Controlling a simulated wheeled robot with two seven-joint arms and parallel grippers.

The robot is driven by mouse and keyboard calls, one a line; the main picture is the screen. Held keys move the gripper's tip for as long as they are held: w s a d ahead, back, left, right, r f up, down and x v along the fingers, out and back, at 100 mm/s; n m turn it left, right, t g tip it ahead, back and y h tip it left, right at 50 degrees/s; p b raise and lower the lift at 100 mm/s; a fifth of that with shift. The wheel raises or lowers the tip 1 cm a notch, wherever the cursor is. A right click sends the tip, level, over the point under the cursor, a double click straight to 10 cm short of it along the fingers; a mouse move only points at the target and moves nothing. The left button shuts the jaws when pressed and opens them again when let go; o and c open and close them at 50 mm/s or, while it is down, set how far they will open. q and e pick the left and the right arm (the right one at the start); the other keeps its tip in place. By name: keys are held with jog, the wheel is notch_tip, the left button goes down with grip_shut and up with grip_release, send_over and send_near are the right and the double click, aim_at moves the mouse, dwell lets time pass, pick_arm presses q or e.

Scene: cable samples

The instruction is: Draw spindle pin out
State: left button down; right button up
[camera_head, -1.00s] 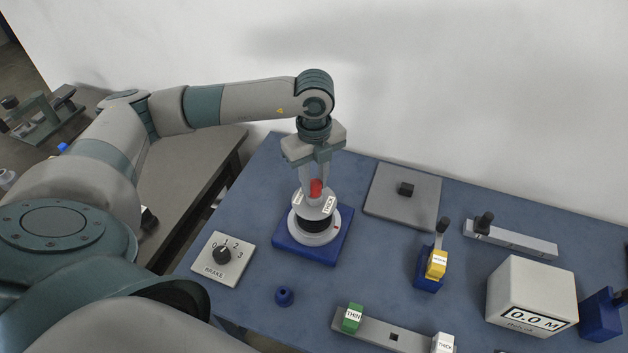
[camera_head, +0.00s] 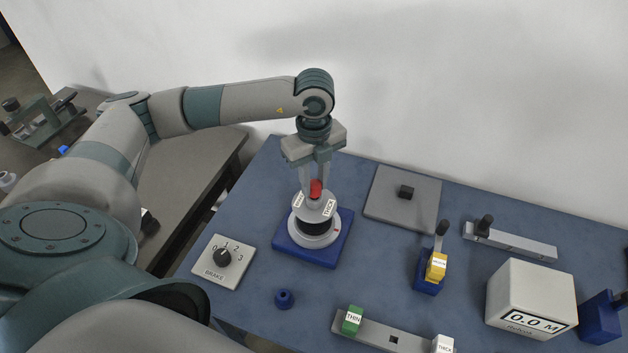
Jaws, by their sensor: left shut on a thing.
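The spindle pin shows as a red head (camera_head: 316,187) at the top of the spool. My left gripper (camera_head: 315,185) comes down from above and is shut on this red head. The spool (camera_head: 316,206) has a light grey top flange with labels, one reading THICK, and a black winding (camera_head: 315,227) below. It stands upright on a round grey disc (camera_head: 330,237) on a blue square base (camera_head: 294,253). The pin's shaft is hidden in the spool. My right gripper is not in view.
A brake dial plate (camera_head: 222,261) stands left of the base, a small blue collar (camera_head: 285,299) in front. A THIN/THICK bar (camera_head: 376,336), a yellow-tagged blue holder (camera_head: 430,283) and a meter box (camera_head: 531,296) stand right.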

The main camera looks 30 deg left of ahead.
pick_arm(q)
jog(key=shift+r, duration=0.1)
jog(key=shift+r+p, duration=2.4)
jog(key=shift+r, duration=1.9)
